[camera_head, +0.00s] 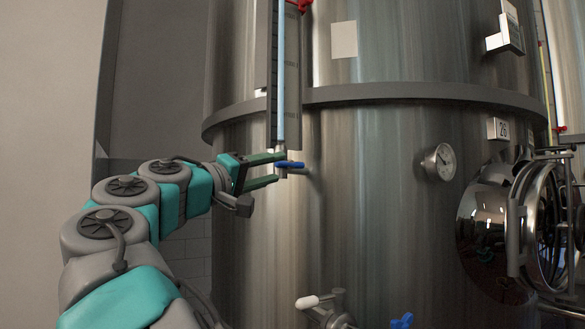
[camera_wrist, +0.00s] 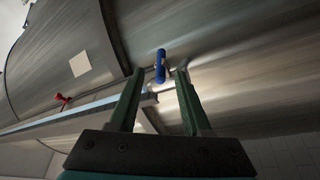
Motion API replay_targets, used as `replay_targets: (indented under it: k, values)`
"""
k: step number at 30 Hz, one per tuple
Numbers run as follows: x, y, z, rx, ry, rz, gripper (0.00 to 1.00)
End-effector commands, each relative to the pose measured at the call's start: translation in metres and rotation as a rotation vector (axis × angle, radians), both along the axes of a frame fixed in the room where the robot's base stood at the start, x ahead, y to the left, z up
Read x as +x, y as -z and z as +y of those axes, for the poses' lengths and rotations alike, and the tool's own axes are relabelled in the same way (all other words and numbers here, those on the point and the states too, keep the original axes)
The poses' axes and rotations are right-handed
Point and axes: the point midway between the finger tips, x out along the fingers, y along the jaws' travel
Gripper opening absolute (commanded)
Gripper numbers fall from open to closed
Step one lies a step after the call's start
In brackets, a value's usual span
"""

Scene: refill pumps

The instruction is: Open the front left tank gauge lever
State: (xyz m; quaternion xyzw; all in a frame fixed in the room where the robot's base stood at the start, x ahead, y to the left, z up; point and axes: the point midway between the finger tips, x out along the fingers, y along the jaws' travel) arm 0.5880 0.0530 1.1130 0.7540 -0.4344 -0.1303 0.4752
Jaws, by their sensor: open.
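The tank gauge lever is a small blue handle (camera_head: 290,165) at the lower end of the vertical gauge tube (camera_head: 281,80) on the steel tank (camera_head: 385,200). In the head view the handle lies about level and points right. My gripper (camera_head: 281,168) is open, with its green fingers at the lever, one above and one below it. In the wrist view the blue handle (camera_wrist: 160,66) shows just past the fingertips (camera_wrist: 159,70), between them in the picture. I cannot tell whether the fingers touch it.
A red handle (camera_head: 300,4) is at the top of the gauge. A dial (camera_head: 440,162) and a round hatch (camera_head: 510,225) are to the right. A white-handled valve (camera_head: 315,301) and a blue handle (camera_head: 402,321) are low on the tank. A wall (camera_head: 45,90) stands left.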

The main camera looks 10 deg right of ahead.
Motion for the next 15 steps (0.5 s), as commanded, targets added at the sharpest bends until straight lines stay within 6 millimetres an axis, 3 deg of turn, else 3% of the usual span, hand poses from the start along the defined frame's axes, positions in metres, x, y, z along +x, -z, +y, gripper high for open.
replay_targets:
  k: [9,15]
  values:
    - [0.029,-0.008,-0.038,0.003,0.003,0.006,0.48]
    - [0.036,-0.011,-0.047,0.001,0.002,0.005,0.48]
